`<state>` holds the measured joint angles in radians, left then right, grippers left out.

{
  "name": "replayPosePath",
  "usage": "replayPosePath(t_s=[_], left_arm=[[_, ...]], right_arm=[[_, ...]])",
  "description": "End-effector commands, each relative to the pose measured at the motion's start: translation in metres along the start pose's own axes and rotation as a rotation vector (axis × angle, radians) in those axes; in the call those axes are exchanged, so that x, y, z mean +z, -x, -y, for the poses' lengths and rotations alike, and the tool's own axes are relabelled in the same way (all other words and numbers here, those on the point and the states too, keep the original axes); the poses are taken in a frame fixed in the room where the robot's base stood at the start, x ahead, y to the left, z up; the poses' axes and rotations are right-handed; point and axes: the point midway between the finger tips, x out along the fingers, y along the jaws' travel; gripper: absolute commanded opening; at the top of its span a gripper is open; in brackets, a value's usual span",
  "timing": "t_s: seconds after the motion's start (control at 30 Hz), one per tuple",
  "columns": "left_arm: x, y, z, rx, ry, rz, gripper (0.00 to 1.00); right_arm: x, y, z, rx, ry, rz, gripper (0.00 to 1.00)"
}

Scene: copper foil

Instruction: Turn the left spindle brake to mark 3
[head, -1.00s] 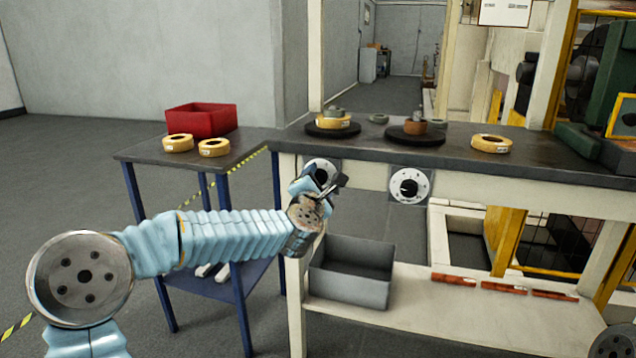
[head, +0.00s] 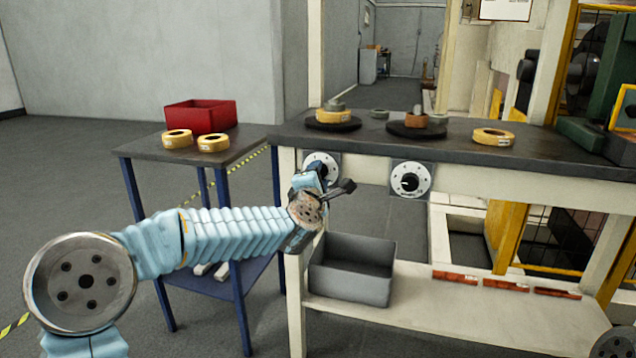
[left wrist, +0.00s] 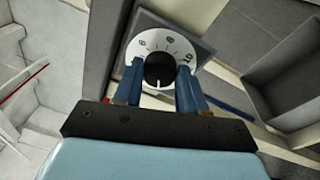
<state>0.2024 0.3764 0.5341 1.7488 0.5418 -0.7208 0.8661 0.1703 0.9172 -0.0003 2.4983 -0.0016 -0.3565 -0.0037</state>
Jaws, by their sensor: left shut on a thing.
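The left spindle brake is a white dial (head: 320,160) on a grey plate at the left end of the bench's front rail. The wrist and fingers partly hide it in the head view. In the left wrist view, its black knob (left wrist: 159,69) sits between the two blue fingers of my left gripper (left wrist: 159,88), which is shut on it. A white line shows at the knob's lower edge. A second dial (head: 410,180) with a black knob is to the right. My right gripper is not in view.
The bench top (head: 370,137) bears two dark discs and yellow rolls. A blue-legged table (head: 150,150) at the left holds a red bin (head: 200,114) and two yellow rolls. A grey bin (head: 352,270) stands on the lower shelf, below my left gripper.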

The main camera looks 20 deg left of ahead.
Motion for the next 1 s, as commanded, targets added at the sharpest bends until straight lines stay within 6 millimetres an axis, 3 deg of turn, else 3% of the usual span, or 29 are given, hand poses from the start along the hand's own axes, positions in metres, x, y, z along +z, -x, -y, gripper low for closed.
replayPosePath(t_s=[0.4,1.0], left_arm=[[-0.001,0.001,0.005,0.041,-0.394,0.03,0.1],[-0.004,0.0,0.005,0.094,-0.914,0.065,0.1]], right_arm=[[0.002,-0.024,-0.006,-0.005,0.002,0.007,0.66],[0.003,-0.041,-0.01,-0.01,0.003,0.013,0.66]])
